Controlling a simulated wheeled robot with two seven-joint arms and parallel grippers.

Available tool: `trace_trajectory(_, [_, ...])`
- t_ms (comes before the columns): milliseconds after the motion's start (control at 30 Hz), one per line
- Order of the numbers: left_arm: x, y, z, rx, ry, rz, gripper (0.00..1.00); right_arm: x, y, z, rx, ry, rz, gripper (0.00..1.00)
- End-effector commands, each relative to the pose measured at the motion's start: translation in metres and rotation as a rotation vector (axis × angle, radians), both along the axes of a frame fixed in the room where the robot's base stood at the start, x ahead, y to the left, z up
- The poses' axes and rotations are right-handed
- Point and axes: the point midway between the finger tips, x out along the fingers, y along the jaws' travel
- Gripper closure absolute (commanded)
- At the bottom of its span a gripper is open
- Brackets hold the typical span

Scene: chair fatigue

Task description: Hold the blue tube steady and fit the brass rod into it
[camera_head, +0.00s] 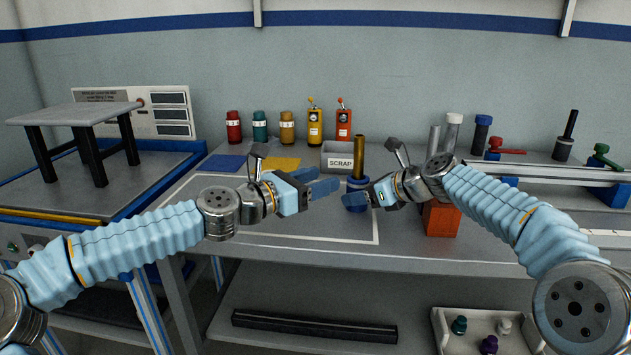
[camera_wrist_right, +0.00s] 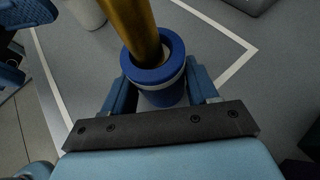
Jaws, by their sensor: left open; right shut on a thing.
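The blue tube (camera_head: 357,184) stands upright on the bench near the middle, with a white band that shows in the right wrist view (camera_wrist_right: 163,84). The brass rod (camera_head: 359,152) stands nearly upright with its lower end inside the tube's mouth; the wrist view shows the rod (camera_wrist_right: 133,28) entering the ring. How deep it sits is hidden. My right gripper (camera_head: 358,200) is shut on the blue tube, one finger on each side. My left gripper (camera_head: 322,180) is open and empty, just left of the tube and rod, apart from both.
A grey SCRAP bin (camera_head: 341,157) stands close behind the rod. An orange block (camera_head: 440,219) is beside my right arm. Bottles line the wall. A rail (camera_head: 555,172) lies at the right, and a small grey table (camera_head: 75,114) stands at the left. The front bench strip is clear.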

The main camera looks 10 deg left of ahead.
Motion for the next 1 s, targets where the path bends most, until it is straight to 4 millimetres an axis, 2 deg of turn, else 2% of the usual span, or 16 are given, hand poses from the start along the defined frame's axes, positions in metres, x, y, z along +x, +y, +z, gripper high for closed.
trace_trajectory(233, [-0.003, 0.003, 0.0, 0.0, 0.0, 0.0, 0.42, 0.0, 0.0, 0.001, 0.001, -0.002, -0.001, 0.59])
trace_trajectory(267, [-0.003, 0.002, 0.0, 0.0, 0.0, 0.0, 0.42, 0.0, 0.0, 0.001, 0.001, -0.002, -0.001, 0.37])
trace_trajectory(433, [-0.003, 0.003, 0.0, -0.001, -0.001, 0.0, 0.42, 0.0, 0.0, 0.001, 0.001, -0.001, 0.0, 0.12])
trace_trajectory(767, [-0.003, 0.003, 0.0, -0.001, -0.001, 0.0, 0.42, -0.002, -0.003, 0.002, 0.001, -0.001, -0.001, 0.12])
trace_trajectory(1000, [-0.003, 0.003, 0.0, 0.0, 0.0, 0.0, 0.42, -0.022, -0.034, 0.023, 0.0, -0.003, -0.002, 0.12])
